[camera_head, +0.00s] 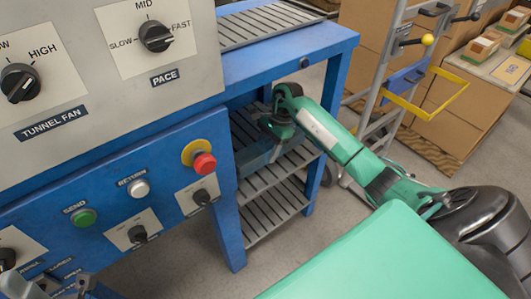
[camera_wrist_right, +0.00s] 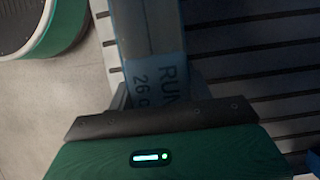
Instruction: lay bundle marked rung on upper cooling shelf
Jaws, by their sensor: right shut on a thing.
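My right gripper (camera_head: 268,130) reaches between the blue frame's legs, over the upper slatted shelf (camera_head: 298,158). In the right wrist view the gripper (camera_wrist_right: 160,110) is shut on a long dark blue-grey bundle (camera_wrist_right: 148,30). Its blue band shows the letters "RUN" and "26", the rest covered by the gripper. In the head view the bundle (camera_head: 256,160) is a dim bluish shape below the gripper. I cannot tell whether it touches the slats. Grey parts of what looks like my left gripper (camera_head: 50,285) show at the bottom left corner; its jaws are unclear.
A lower slatted shelf (camera_head: 268,212) lies beneath. The blue control panel (camera_head: 110,200) with knobs and a red stop button (camera_head: 203,163) stands at left. A grey trolley frame with a yellow bracket (camera_head: 435,95) and cardboard boxes (camera_head: 440,120) stand at right.

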